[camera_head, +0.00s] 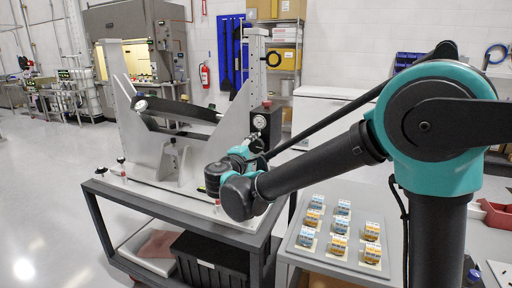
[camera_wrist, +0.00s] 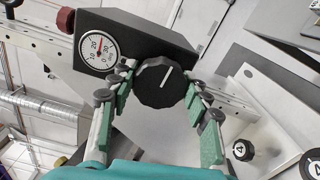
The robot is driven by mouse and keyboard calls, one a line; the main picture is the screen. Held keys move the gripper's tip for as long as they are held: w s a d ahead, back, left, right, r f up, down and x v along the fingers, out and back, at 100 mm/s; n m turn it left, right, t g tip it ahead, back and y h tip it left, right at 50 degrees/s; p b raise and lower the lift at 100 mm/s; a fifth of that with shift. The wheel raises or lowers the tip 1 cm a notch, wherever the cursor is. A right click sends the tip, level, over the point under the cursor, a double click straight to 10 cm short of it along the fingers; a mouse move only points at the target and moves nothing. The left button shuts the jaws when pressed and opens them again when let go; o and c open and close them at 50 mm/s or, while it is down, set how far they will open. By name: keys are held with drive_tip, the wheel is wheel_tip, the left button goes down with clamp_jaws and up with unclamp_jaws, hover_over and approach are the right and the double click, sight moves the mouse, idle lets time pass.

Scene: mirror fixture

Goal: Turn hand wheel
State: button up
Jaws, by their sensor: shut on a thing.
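The hand wheel (camera_wrist: 160,82) is a black, faceted knob with a white line on its face. It sits on a black box with a round dial gauge (camera_wrist: 99,50), in the upper middle of the wrist view. My gripper (camera_wrist: 156,88) has its green-padded fingers on either side of the knob, shut on it. In the head view the gauge (camera_head: 260,122) shows on the fixture's right upright. My arm covers the knob and most of my gripper there.
The grey mirror fixture (camera_head: 172,160) stands on a dark-framed cart (camera_head: 215,228). A side table with a tray (camera_head: 306,256) of several small boxes is at the right of the cart. A red knob (camera_wrist: 66,19) is beside the gauge. Open floor lies at the left.

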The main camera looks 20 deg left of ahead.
drive_tip(key=m, duration=0.4)
drive_tip(key=shift+m, duration=0.3)
drive_tip(key=m, duration=0.4)
drive_tip(key=shift+f+m, duration=0.1)
drive_tip(key=shift+m, duration=0.2)
drive_tip(key=m, duration=0.4)
drive_tip(key=shift+f+m, duration=0.1)
drive_tip(key=shift+m, duration=1.9)
drive_tip(key=o, duration=1.2)
drive_tip(key=shift+c, duration=0.2)
drive_tip(key=shift+s+a, duration=0.1)
drive_tip(key=shift+s, duration=0.05)
